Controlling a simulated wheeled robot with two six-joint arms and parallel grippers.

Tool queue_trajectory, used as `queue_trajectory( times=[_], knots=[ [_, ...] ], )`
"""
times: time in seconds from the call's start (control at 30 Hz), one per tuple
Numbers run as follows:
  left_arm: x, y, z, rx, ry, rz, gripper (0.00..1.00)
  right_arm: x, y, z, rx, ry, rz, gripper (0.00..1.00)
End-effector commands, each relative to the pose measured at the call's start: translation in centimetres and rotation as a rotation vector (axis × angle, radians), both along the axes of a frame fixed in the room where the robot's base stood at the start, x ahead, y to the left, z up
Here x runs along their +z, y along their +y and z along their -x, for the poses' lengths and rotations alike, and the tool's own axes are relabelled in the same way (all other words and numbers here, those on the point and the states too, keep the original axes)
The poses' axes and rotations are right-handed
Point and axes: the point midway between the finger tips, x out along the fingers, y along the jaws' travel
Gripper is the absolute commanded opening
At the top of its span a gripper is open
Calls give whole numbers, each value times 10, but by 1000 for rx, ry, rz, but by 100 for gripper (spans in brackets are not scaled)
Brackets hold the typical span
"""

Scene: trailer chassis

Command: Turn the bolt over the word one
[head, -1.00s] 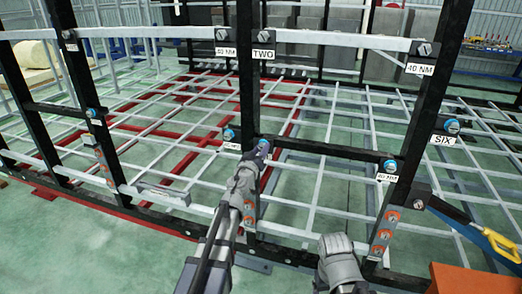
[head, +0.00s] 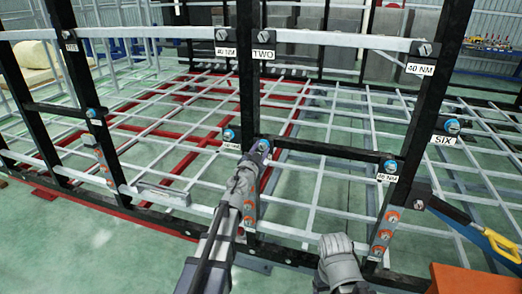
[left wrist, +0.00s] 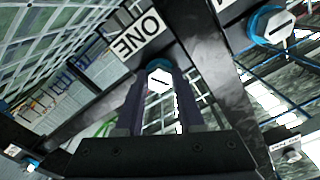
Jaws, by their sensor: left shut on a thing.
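My left gripper (head: 262,150) reaches to the black upright in the middle of the head view. It is shut on a bolt (left wrist: 160,78), whose pale hexagonal head with a dark slot shows between the two fingers (left wrist: 160,100) in the left wrist view. The white label with the word ONE (left wrist: 138,38) is right beside this bolt. In the head view the gripper covers the bolt and its label. Only a grey jointed part of my right arm shows at the bottom; its fingers are not visible.
A blue-collared bolt (head: 229,134) is just left of the gripper, another (head: 390,166) sits right on the crossbar. Bolts marked TWO (head: 263,54) and SIX (head: 444,140) are on the frame. An orange box (head: 475,280) stands at bottom right.

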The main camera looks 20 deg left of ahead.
Motion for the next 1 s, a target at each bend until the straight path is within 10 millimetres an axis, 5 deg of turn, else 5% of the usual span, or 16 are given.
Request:
queue_trajectory(
  times=[1.0],
  knots=[
    [0,-2,3,-5,-34,-967,0,0,0,0,0,0,0,78]
  ],
)
